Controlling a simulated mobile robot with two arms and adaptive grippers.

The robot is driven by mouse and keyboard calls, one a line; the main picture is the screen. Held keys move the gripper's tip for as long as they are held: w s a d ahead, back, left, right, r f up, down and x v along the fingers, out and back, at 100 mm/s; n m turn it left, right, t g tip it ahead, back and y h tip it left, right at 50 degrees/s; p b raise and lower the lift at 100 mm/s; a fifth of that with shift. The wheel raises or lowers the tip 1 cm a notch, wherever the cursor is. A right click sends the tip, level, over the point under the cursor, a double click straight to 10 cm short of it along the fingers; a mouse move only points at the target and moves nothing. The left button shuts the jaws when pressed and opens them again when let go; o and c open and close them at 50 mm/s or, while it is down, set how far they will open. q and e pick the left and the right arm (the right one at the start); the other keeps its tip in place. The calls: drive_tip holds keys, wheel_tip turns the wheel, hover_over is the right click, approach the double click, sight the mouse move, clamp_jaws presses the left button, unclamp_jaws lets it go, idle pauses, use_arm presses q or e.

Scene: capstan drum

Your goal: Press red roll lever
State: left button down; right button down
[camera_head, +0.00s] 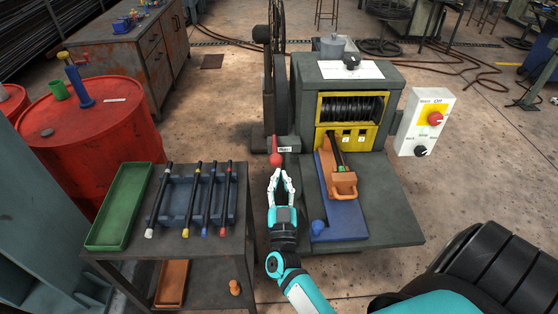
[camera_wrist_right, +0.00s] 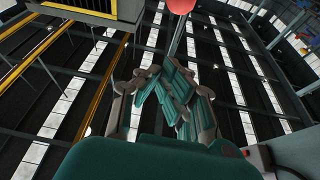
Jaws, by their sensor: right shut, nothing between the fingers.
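The red roll lever (camera_head: 276,157) has a round red knob on a thin red stem. It stands beside a small labelled block on the left side of the grey machine (camera_head: 310,72). My right gripper (camera_head: 281,172) is just in front of and below the knob, with its fingers shut and empty. I cannot tell whether the fingertips touch the knob. In the right wrist view the red knob (camera_wrist_right: 181,5) shows at the top edge, beyond the fingers (camera_wrist_right: 170,68). My left gripper is not in view.
The machine has a yellow front with a coiled drum, an orange holder (camera_head: 342,184) on a blue slide (camera_head: 345,220), and a control box (camera_head: 425,122) at right. A low table with a green tray (camera_head: 120,205) and several rods stands left. Red barrels (camera_head: 90,130) stand further left.

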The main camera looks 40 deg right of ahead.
wheel_tip(320, 180, up, 3)
hover_over(279, 157)
drive_tip(key=s+a, duration=0.1)
drive_tip(key=s, duration=0.1)
drive_tip(key=shift+w+a+f+b, duration=0.1)
drive_tip(key=shift+w+f+b, duration=0.05)
drive_tip(key=shift+f+b, duration=0.95)
drive_tip(key=shift+w+f+b, duration=0.1)
drive_tip(key=shift+f+b, duration=0.55)
drive_tip(key=shift+b, duration=0.8)
